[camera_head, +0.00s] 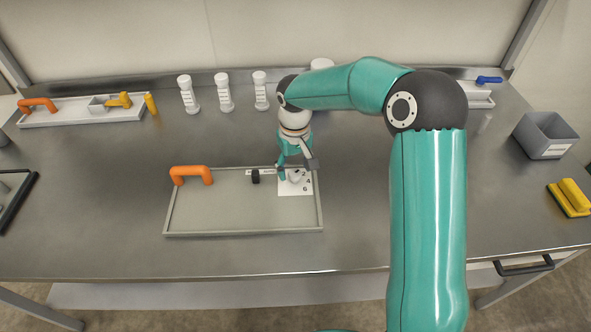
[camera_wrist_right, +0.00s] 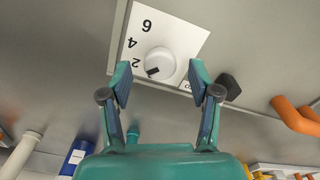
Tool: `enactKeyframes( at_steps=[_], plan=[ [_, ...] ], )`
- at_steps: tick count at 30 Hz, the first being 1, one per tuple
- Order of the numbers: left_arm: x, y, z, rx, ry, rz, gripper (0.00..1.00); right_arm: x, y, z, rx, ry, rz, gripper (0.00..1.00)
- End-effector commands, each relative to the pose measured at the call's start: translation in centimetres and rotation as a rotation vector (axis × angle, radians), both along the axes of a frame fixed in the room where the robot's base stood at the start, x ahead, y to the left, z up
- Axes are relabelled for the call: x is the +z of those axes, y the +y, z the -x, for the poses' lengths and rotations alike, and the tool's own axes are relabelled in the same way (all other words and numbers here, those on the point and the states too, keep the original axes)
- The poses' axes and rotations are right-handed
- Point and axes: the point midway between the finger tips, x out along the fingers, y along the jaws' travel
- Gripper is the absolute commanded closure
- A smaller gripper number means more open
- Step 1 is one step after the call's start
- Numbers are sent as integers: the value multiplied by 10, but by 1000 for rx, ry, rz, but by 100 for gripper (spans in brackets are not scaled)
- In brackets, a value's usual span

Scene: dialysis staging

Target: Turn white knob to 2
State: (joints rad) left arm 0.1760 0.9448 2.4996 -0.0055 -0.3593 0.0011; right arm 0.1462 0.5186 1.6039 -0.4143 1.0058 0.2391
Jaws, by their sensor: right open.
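The white knob (camera_head: 295,176) sits on a white card marked 2, 4 and 6 at the right of a grey panel (camera_head: 240,215). My right gripper (camera_head: 297,168) reaches down over the knob from behind. Its jaws are open, with one finger to each side of the knob in the wrist view; I cannot tell whether they touch it. The gripper partly hides the card in the head view. My left gripper is out of view.
A black knob (camera_head: 255,176) and an orange handle (camera_head: 191,174) stand on the same panel. White bottles (camera_head: 223,92) line the back. A grey bin (camera_head: 545,135) and a yellow item (camera_head: 570,197) are at the right. The bench left of the panel is mostly clear.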

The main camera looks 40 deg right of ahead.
Motion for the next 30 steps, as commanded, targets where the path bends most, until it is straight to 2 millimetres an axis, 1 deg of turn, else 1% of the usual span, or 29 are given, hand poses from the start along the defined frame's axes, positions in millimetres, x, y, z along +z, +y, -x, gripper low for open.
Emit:
enactKeyframes(
  at_steps=[9, 12, 15, 18, 21, 30],
  plan=[
    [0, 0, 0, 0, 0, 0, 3, 62, 0, -1, 0, -6, 0, 38],
    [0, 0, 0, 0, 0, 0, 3, 80, 0, 0, 0, -4, 0, 38],
    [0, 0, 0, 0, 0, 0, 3, 93, 0, 0, -1, -3, 0, 38],
    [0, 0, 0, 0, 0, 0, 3, 101, 0, 0, -1, -2, -2, 38],
    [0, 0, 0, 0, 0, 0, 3, 105, 0, 0, -1, 1, -1, 38],
    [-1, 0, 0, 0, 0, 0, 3, 105, 0, 1, -1, 1, -1, 38]
  ],
)
